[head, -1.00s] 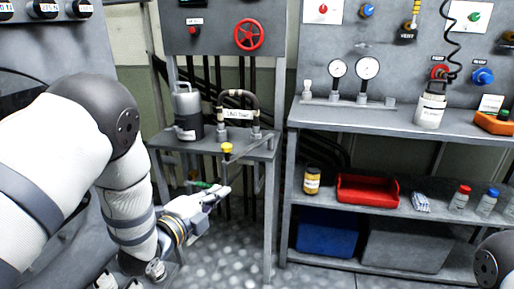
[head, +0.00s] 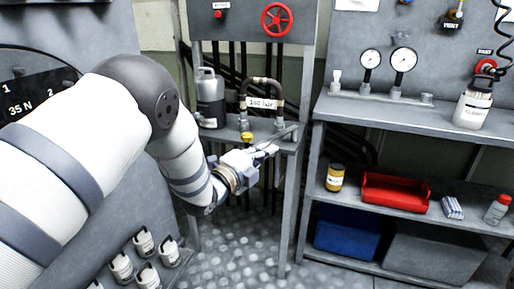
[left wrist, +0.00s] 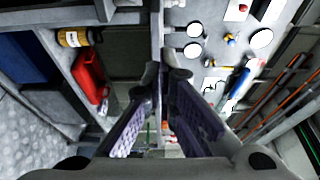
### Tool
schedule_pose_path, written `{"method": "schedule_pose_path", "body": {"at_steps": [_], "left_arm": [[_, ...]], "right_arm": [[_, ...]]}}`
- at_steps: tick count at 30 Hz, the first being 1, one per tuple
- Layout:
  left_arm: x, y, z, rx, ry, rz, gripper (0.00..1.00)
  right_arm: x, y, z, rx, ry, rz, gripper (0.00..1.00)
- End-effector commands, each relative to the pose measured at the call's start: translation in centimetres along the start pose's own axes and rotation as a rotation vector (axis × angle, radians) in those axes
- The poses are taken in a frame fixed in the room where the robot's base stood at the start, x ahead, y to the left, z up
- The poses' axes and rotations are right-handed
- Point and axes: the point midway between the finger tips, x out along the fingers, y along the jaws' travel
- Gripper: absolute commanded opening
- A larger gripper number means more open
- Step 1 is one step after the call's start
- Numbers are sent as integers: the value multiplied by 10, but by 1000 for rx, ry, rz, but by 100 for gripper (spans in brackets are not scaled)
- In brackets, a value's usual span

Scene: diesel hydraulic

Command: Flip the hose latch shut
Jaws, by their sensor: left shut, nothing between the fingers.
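The hose (head: 262,83) is a dark loop with a white label, standing on two fittings on the small grey stand (head: 212,131). A yellow knob (head: 246,137) sits at the front of the stand. A thin grey bar (head: 284,133) beside the right fitting may be the latch lever; I cannot tell its exact position. My left gripper (head: 272,149) is shut and empty, just in front of and slightly below the stand's front edge, right of the knob. Its fingers (left wrist: 163,75) also show in the left wrist view, where the latch is not clear. My right gripper is out of view.
A grey jug (head: 210,98) stands left of the hose. A red valve wheel (head: 276,19) is on the panel above. On the right, a shelf unit (head: 400,112) holds gauges, a yellow-brown jar (head: 335,178) and a red tray (head: 394,193). Free space lies between stand and shelf.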

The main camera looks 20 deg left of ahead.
Motion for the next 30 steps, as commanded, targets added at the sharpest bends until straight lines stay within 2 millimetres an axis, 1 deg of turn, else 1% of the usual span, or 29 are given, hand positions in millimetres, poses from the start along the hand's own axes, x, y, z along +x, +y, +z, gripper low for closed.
{"method": "schedule_pose_path", "body": {"at_steps": [1, 3, 6, 11, 15, 25, 30], "left_arm": [[11, 6, 0, -2, 1, 3, 0], [26, 5, 0, -2, 1, 3, 0], [18, 0, 19, -2, -4, 0, 0], [12, -1, 34, 0, -2, -2, 0], [11, 0, 38, 0, 1, 0, 0], [10, 0, 38, -1, 3, 1, 0], [7, 2, 44, -1, 32, 2, 0]], "right_arm": [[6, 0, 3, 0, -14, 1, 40], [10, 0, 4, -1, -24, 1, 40], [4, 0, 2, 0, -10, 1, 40], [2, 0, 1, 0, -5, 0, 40], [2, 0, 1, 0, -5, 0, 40], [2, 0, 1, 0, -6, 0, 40], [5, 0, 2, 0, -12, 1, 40]]}}
